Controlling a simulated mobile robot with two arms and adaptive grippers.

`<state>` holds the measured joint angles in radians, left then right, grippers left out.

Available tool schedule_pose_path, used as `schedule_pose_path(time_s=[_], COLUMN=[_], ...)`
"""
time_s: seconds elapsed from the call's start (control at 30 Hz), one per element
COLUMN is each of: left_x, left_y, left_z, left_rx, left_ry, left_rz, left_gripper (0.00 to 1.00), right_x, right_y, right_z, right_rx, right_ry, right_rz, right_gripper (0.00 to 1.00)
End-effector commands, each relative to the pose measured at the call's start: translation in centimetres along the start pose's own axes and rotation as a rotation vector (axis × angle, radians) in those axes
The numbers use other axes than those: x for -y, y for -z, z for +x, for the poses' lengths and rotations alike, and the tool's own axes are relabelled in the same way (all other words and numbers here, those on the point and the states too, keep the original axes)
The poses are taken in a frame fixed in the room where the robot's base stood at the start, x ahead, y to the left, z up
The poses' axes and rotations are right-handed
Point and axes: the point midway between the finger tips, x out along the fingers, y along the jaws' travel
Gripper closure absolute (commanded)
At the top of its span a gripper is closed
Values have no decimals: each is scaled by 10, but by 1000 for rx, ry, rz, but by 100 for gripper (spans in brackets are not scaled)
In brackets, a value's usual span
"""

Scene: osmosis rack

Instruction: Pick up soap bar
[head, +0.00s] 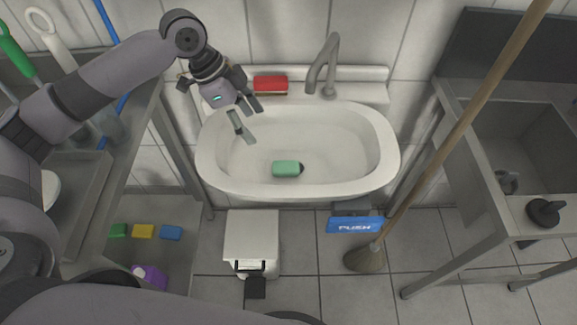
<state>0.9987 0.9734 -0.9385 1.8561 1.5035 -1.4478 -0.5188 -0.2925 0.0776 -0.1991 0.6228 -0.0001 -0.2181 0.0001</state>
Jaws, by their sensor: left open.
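A green soap bar (286,168) lies in the white sink basin (209,150), near the front of its floor, beside the dark drain. My left gripper (247,122) is over the left back part of the basin, with its fingers spread apart and nothing between them. It is above and to the left of the soap bar, clear of it. My right gripper is not in view.
A grey faucet (323,68) rises behind the basin. A red block (271,84) sits on the back ledge. A wooden broom (455,140) leans at the right, before a metal sink unit (470,160). A white pedal bin (251,235) stands below the basin.

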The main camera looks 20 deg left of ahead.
Motion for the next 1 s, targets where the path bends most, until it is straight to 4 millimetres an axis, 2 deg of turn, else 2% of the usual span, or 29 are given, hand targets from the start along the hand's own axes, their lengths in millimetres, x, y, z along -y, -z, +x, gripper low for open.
schedule_pose_path(time_s=[0.03, 0.17, 0.27, 0.4, 0.7, 1.0], left_x=[0, 0, 0, -1, 0, 0], left_y=[-4, -6, -5, -5, -5, -5], left_z=[10, 19, 32, 61, 120, 144], left_rx=[0, 0, 1, 0, 0, 1], left_ry=[0, -1, -3, -4, -1, -1], left_rz=[0, 0, 1, 0, 0, 0], left_gripper=[37, 37, 37, 37, 37, 37], right_x=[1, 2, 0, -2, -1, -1], right_y=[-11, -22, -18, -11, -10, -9], right_z=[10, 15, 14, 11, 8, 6], right_rx=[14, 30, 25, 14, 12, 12], right_ry=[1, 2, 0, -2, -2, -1], right_rz=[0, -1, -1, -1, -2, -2], right_gripper=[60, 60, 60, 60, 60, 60])
